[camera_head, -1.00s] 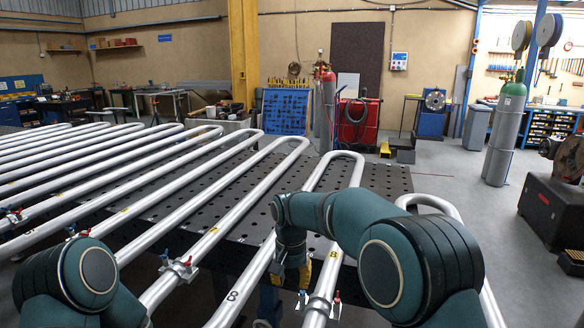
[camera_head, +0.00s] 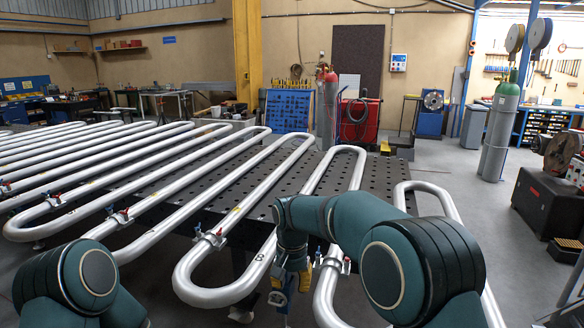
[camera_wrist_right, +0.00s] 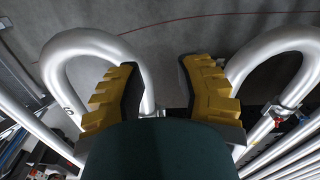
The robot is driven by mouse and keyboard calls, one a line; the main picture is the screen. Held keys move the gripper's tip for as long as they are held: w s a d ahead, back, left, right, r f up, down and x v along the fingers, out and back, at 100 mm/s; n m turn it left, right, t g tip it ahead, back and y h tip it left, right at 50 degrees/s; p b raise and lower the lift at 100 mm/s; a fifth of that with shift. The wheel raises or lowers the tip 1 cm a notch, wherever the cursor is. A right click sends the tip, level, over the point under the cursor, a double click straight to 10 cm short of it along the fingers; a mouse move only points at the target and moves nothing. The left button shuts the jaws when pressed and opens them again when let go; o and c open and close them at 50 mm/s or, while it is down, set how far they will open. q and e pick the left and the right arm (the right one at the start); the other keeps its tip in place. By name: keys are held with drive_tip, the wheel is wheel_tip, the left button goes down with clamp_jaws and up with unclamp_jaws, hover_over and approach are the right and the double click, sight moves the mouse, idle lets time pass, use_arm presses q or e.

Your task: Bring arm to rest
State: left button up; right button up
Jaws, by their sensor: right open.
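My right arm (camera_head: 345,215) is dark green and bends down in front of the serpentine coils. Its right gripper (camera_head: 291,283), with yellow fingers, hangs by the near ends of the pipes. In the right wrist view the gripper (camera_wrist_right: 158,66) is open, with nothing between its two stepped yellow fingers. A pipe bend (camera_wrist_right: 95,45) shows beside and behind the left finger, and another bend (camera_wrist_right: 275,50) is to the right. I cannot tell whether the fingers touch any pipe. My left arm (camera_head: 75,280) shows only as a link at the lower left; its gripper is out of view.
Silver serpentine coils (camera_head: 215,290) with clamps lie across a perforated dark table (camera_head: 385,182). A grey-green gas cylinder (camera_head: 500,135) and a dark box (camera_head: 548,205) stand at the right. Grey floor (camera_head: 455,170) is clear between table and box.

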drive_tip(key=s+d+f+y, duration=0.15)
drive_tip(key=d+f, duration=0.25)
drive_tip(key=f, duration=0.7)
drive_tip(key=s+d+f+y, duration=0.1)
drive_tip(key=s+d+f, duration=0.1)
drive_tip(key=s+f, duration=0.5)
drive_tip(key=s+d+f+y, duration=0.1)
drive_tip(key=s+d+f, duration=0.2)
drive_tip(key=s+f, duration=0.45)
drive_tip(key=s+d+f+t+b, duration=0.1)
drive_tip(key=s+f, duration=0.1)
drive_tip(key=s, duration=0.7)
drive_tip(key=shift+d+t, duration=0.25)
drive_tip(key=shift+t, duration=0.15)
